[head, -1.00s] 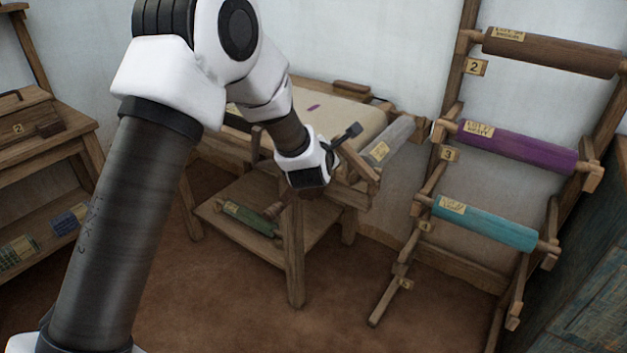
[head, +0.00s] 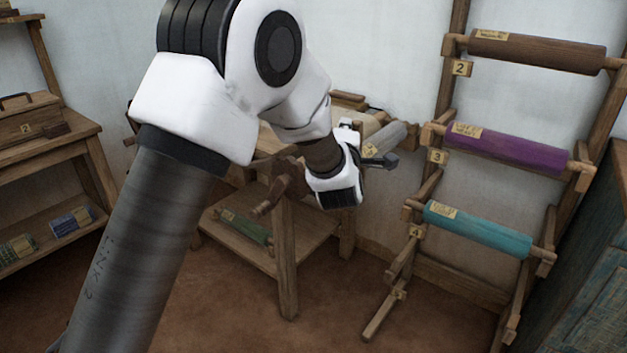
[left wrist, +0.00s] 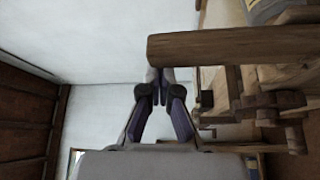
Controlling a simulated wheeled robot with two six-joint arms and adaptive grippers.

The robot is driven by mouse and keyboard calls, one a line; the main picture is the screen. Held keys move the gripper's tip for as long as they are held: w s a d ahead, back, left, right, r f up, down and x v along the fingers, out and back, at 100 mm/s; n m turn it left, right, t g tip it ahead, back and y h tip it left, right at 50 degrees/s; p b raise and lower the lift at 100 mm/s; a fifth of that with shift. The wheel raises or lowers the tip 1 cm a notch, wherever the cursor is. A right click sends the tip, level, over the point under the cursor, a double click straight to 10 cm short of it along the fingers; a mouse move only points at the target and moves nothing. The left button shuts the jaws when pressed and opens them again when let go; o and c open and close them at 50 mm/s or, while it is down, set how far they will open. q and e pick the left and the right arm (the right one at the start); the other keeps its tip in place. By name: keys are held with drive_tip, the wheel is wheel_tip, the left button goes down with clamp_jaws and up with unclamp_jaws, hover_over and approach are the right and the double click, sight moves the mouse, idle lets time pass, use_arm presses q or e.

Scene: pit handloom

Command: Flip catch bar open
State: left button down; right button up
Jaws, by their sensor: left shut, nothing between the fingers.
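My left gripper (head: 378,161) is at the right end of the wooden loom frame, beside the pale grey roll (head: 384,142). In the left wrist view its fingers (left wrist: 158,78) are shut together and empty. A thick wooden bar (left wrist: 235,45), which looks like the catch bar, runs across that view from the right. Its left end overlaps the fingertips; I cannot tell whether they touch. In the head view my left wrist hides that part of the loom, and I cannot make out the bar there. My right gripper is not in view.
A wall rack at right holds brown (head: 535,52), purple (head: 505,146) and teal (head: 478,229) rolls. A wooden bench (head: 60,150) stands at left. A lower shelf (head: 235,248) sits under the loom. The brown floor in front is clear.

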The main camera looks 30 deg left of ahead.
use_arm(q)
drive_tip(key=shift+s+d+f+m+t+b, duration=0.1)
drive_tip(key=shift+d+m+t+b, duration=0.45)
drive_tip(key=shift+d+m+b, duration=0.35)
drive_tip(key=shift+s+d+m+t+b, duration=0.1)
drive_tip(key=shift+d+m+t+b, duration=0.5)
drive_tip(key=shift+d+m, duration=0.5)
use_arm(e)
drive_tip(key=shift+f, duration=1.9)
use_arm(q)
drive_tip(key=shift+h, duration=0.3)
